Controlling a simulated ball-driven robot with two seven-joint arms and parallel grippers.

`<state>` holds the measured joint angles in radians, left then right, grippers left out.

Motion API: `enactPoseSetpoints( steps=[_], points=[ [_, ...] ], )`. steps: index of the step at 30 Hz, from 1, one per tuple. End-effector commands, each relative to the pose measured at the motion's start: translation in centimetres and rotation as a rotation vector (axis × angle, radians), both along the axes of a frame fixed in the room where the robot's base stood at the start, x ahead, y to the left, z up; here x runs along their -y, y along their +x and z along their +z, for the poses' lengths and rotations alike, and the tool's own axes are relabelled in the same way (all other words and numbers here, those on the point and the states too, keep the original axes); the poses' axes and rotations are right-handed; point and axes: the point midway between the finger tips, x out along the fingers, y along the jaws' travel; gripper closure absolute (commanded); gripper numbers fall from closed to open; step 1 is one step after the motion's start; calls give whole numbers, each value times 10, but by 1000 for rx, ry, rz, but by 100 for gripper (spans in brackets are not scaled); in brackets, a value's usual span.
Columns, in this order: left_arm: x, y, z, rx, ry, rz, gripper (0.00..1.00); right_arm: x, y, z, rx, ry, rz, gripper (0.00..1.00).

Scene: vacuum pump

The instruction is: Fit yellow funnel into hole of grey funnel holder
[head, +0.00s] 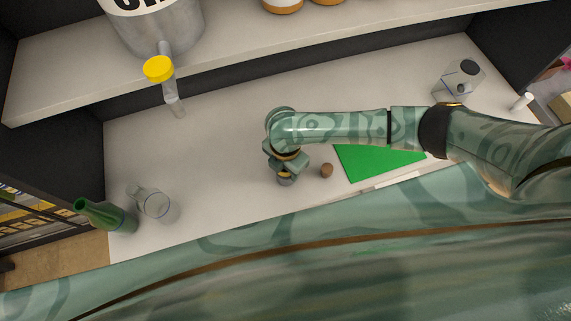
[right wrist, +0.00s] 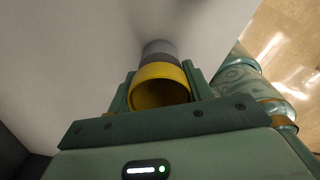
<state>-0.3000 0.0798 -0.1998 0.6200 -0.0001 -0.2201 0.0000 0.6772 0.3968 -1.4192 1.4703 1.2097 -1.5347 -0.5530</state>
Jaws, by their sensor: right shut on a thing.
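My right gripper (head: 286,172) is low over the white worktop near the middle of the head view. In the right wrist view its two fingers (right wrist: 160,92) are shut on the yellow funnel (right wrist: 162,78), whose round open mouth faces the camera. A dark grey band and a lighter grey cylindrical part (right wrist: 158,48), seemingly the grey funnel holder, show directly beyond the yellow funnel, in line with it. I cannot tell how deep the funnel sits in the grey part. In the head view the gripper mostly hides both. My left gripper is not in view.
A small brown ball-like object (head: 327,170) and a green mat (head: 376,163) are right of the gripper. A green bottle (head: 104,215) and a clear glass (head: 152,203) stand at left.

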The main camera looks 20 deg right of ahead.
Motion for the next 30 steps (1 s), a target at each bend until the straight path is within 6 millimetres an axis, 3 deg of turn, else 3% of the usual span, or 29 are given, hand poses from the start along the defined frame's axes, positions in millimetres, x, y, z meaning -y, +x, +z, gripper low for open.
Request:
enactPoseSetpoints(
  steps=[14, 15, 17, 26, 30],
  points=[
    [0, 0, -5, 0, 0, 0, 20, 0, 0, -10, 1, -1, 0, 72],
    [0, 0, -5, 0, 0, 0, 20, 0, 0, -9, 1, -1, 0, 39],
    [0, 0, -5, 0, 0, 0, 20, 0, 0, -9, 1, -1, 0, 24],
    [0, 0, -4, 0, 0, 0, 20, 0, 0, -7, 1, -1, 0, 24],
    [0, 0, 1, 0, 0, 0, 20, 0, 1, 9, 2, 0, 2, 24]
  ],
)
